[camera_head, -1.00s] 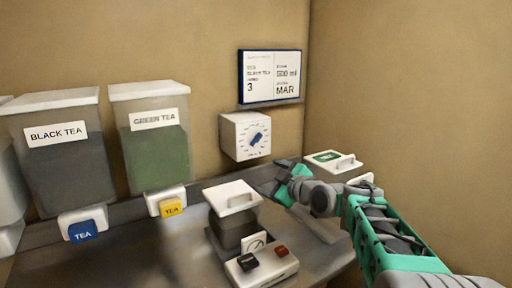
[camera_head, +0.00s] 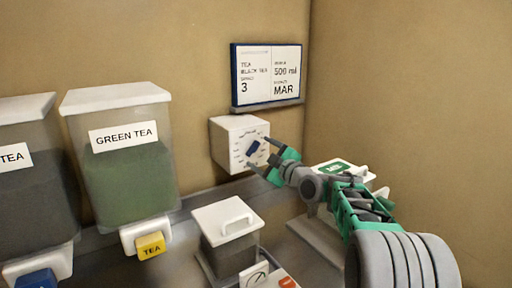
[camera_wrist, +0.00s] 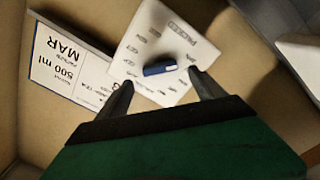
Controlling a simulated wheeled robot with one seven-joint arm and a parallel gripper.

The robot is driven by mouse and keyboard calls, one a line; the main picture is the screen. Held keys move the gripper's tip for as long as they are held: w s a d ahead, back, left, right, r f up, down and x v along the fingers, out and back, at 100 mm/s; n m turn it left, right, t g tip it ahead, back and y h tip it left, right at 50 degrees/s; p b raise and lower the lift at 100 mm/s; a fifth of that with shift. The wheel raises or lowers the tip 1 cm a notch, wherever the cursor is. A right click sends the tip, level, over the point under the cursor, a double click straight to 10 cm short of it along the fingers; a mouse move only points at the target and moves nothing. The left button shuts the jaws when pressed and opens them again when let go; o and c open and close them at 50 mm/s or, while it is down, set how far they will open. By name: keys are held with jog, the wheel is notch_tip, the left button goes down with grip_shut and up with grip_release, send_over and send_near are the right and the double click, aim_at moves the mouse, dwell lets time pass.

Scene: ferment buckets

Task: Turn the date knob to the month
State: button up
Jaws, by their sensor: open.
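The date knob is a blue bar handle (camera_head: 253,148) on the front of a white box (camera_head: 226,147) fixed to the back wall. In the wrist view the blue knob (camera_wrist: 160,67) sits on a white dial face (camera_wrist: 150,35) with small printed labels around it, too blurred to read. My gripper (camera_head: 260,154) is open in front of the dial. In the wrist view its two fingertips (camera_wrist: 162,82) lie on either side of the knob, apart from it as far as I can tell. A wall sign (camera_head: 267,76) above reads black tea, 3, 500 ml and MAR.
A green tea dispenser (camera_head: 130,185) and another dispenser (camera_head: 30,215) with dark contents stand at the left. A lidded container (camera_head: 228,228) stands below the dial. A white-lidded bucket (camera_head: 336,170) is behind my arm. The right wall is close.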

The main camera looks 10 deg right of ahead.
aim_at(254, 149)
jog(key=x, duration=0.3)
jog(key=shift+w+a+p, duration=0.2)
jog(key=shift+w+p, duration=0.05)
jog(key=shift+p, duration=0.1)
jog(key=shift+f, duration=0.1)
jog(key=c, duration=1.4)
